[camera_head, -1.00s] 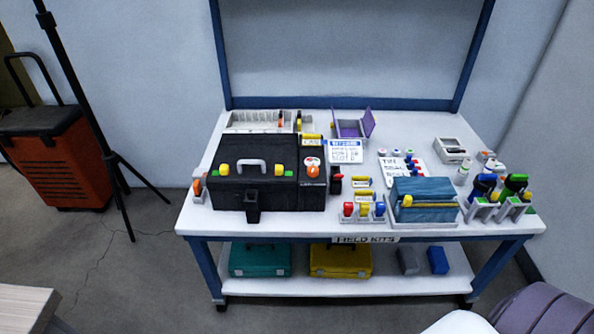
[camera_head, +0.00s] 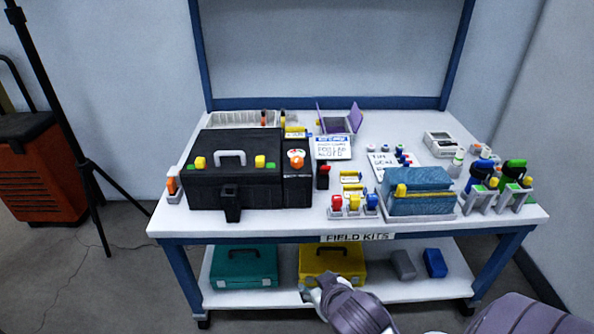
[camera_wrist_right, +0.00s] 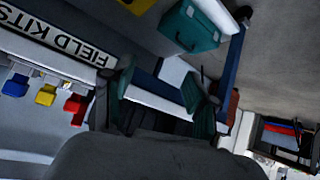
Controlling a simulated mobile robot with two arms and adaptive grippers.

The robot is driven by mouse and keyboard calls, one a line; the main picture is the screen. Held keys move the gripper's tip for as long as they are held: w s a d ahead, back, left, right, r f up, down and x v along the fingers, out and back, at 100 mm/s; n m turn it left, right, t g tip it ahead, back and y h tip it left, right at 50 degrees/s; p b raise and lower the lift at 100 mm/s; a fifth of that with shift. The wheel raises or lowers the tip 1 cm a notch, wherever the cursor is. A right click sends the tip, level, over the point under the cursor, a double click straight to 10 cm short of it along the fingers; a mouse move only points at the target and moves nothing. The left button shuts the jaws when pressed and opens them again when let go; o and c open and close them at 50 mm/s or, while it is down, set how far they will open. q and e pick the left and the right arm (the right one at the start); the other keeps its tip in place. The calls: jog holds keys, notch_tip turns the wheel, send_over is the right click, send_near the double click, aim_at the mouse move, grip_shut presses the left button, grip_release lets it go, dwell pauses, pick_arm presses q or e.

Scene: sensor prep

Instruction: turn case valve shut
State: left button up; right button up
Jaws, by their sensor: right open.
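The black case (camera_head: 235,175) stands shut on the left of the white table, with a pale handle and yellow latches on top. Its valve looks like the orange knob on a white disc (camera_head: 295,158), on the narrow right section of the case; I cannot tell its setting. My right gripper (camera_head: 310,292) is at the bottom of the head view, in front of the lower shelf, well below and apart from the valve. Its fingers (camera_wrist_right: 165,98) are spread and empty in the right wrist view, where the valve does not show. My left gripper is not in view.
The table's front edge carries a FIELD KITS label (camera_head: 358,236). Red, yellow and blue plugs (camera_head: 354,204) and a blue box (camera_head: 420,190) stand right of the case. Teal (camera_head: 243,267) and yellow (camera_head: 331,262) cases lie on the lower shelf. A tripod (camera_head: 62,120) stands left.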

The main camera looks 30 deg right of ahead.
jog(key=w+d+r+m+t+h, duration=0.2)
jog(key=w+d+r+t, duration=0.2)
jog(key=w+r, duration=0.45)
jog(key=t, duration=0.4)
send_near(299, 163)
jog(key=b+x, duration=0.2)
jog(key=x, duration=0.8)
jog(key=shift+w, duration=0.25)
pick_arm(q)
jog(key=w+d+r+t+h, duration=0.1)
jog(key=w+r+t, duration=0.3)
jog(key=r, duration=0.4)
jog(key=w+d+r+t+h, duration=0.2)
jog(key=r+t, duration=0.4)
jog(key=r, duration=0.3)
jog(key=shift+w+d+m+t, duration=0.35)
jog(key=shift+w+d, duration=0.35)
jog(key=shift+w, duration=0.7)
pick_arm(e)
jog(key=shift+w+d, duration=0.2)
jog(key=shift+w, duration=0.3)
grip_shut()
